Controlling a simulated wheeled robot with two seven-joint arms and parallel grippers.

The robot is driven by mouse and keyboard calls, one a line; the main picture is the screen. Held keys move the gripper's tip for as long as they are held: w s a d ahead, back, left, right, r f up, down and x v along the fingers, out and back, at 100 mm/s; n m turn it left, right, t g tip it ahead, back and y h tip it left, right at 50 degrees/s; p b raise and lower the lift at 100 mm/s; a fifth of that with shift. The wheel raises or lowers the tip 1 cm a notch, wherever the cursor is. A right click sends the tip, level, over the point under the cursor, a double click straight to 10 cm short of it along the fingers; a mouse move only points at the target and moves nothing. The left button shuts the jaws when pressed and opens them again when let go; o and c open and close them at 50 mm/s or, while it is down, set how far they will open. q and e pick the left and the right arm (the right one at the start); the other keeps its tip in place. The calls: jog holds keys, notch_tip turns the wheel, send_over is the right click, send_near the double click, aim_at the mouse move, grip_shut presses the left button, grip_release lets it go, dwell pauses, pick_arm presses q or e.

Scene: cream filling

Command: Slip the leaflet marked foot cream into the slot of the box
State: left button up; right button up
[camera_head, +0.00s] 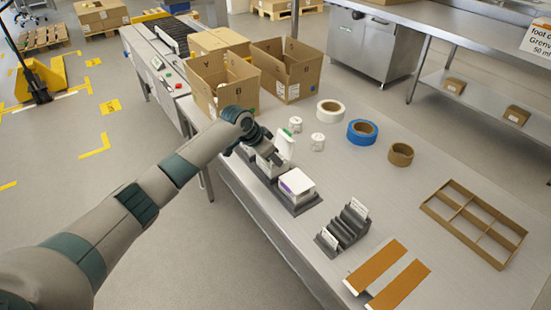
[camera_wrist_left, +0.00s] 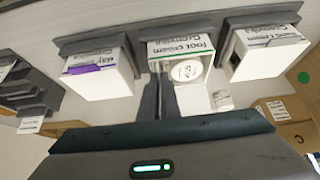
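The foot cream box is the middle of three white boxes. In the left wrist view it stands open, its "foot cream" face (camera_wrist_left: 185,46) green-edged and a white round jar lid (camera_wrist_left: 187,70) inside. Its raised white flap (camera_head: 285,145) shows in the head view. My left gripper (camera_head: 268,160) is at this box; in the left wrist view its dark fingers (camera_wrist_left: 160,82) are close together at the box's left edge. I cannot make out a leaflet between them. The slot is hidden. The dark leaflet rack (camera_head: 344,228) holds white leaflets (camera_head: 357,208) at its ends. My right gripper is out of view.
A closed white box with purple (camera_head: 297,182) stands beside the middle box. Open cartons (camera_head: 287,68), white jars (camera_head: 295,124), and white (camera_head: 330,110), blue (camera_head: 362,132) and brown tape rolls (camera_head: 400,154) stand behind. A cardboard divider (camera_head: 474,222) lies at the right.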

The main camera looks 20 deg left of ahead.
pick_arm(q)
jog(key=shift+o, duration=1.1)
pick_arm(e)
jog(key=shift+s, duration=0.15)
pick_arm(q)
jog(key=shift+r, duration=0.1)
jog(key=shift+r, duration=0.5)
jog(key=shift+s+a+r, duration=0.1)
jog(key=shift+a+r, duration=0.05)
jog(key=shift+r, duration=0.2)
jog(key=b+v, duration=0.2)
jog(key=v, duration=0.9)
jog(key=shift+s, duration=0.15)
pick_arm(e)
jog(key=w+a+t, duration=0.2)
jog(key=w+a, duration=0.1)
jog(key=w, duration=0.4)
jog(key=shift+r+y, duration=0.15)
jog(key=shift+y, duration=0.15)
pick_arm(q)
jog(key=shift+r, duration=0.1)
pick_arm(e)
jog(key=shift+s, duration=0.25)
